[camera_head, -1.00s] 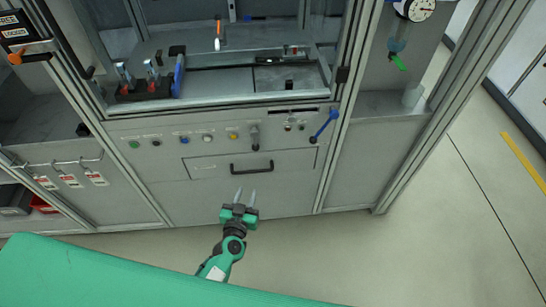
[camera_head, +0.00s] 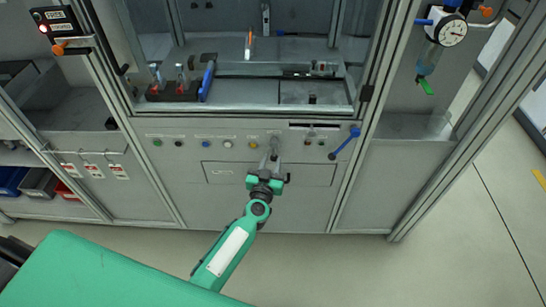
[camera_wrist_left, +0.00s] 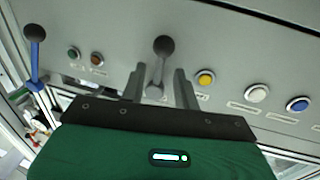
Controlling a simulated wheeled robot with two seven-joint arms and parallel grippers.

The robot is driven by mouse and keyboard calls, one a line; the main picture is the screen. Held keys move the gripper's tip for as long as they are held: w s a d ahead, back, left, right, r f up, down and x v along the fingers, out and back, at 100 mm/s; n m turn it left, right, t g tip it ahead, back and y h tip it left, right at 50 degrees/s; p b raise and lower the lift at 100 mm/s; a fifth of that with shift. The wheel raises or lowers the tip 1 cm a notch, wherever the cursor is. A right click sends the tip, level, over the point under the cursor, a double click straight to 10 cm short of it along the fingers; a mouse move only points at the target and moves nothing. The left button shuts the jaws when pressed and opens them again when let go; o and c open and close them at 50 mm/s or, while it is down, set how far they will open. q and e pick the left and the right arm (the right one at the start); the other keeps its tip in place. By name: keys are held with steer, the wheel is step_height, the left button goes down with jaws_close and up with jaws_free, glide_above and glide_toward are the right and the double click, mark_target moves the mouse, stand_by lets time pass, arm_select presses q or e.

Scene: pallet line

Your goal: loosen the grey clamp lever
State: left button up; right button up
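The grey clamp lever (camera_head: 275,141) is on the cabinet's front panel, right of the yellow button. In the left wrist view, the lever (camera_wrist_left: 163,47) shows a dark ball knob on a grey shaft. My left gripper (camera_head: 271,157) is at the panel, just below the knob in the head view. In the left wrist view, my left gripper's (camera_wrist_left: 160,71) two fingers are apart, one on each side of the shaft. I see a gap beside the shaft and cannot tell whether either finger touches it. The lever's base is partly hidden by the gripper. My right gripper is not in view.
A blue lever (camera_head: 345,143) is to the right on the panel. A yellow button (camera_head: 228,144), a white button and a blue button (camera_head: 205,143) sit left of the grey lever. A drawer front (camera_head: 222,173) is behind my left arm. Floor at right is clear.

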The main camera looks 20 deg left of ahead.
mark_target(274, 151)
arm_select(q)
steer(key=shift+w+a, duration=0.15)
steer(key=shift+w, duration=1.25)
jaws_close()
